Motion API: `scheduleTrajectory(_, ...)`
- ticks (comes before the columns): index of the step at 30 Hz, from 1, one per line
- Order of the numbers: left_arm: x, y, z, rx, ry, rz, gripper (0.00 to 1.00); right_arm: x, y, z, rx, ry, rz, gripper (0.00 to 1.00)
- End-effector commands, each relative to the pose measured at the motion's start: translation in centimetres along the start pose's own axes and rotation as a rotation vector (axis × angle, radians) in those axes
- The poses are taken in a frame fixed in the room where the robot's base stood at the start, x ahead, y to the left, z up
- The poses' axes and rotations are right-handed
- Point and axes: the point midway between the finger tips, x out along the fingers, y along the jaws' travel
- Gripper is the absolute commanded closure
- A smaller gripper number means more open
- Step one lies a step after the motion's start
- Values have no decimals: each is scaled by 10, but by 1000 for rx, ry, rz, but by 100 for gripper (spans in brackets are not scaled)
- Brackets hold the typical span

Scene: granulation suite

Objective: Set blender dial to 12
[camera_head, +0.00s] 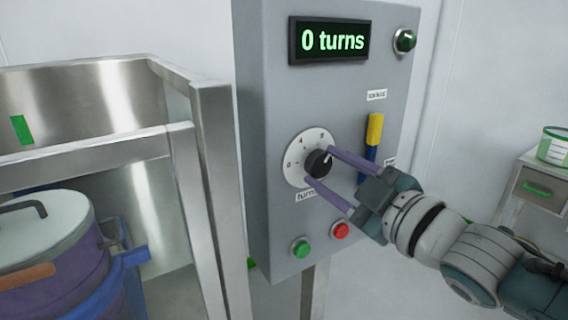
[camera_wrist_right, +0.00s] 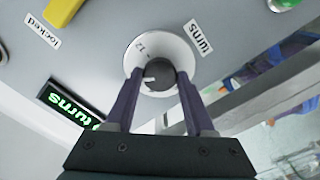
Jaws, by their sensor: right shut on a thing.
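The blender dial is a black knob (camera_head: 316,165) on a white round plate (camera_head: 291,172) on the grey control panel. The wrist view also shows the knob (camera_wrist_right: 161,73) between the fingertips. The display (camera_head: 331,40) reads "0 turns". My left gripper is out of view.
A green button (camera_head: 301,249) and a red button (camera_head: 340,231) sit below the dial. A dark green knob (camera_head: 404,41) is at top right. A steel frame (camera_head: 210,190) stands close on the left.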

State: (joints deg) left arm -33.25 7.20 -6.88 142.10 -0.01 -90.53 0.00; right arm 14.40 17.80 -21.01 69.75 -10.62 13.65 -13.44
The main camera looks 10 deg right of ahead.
Motion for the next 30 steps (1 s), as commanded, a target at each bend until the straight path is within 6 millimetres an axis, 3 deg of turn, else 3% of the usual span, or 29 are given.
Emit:
scheduleTrajectory(18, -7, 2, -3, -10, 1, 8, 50, 0, 0, -1, 579, 3, 0, 100)
scheduleTrajectory(30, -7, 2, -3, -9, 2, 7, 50, 0, 0, -1, 859, 3, 0, 100)
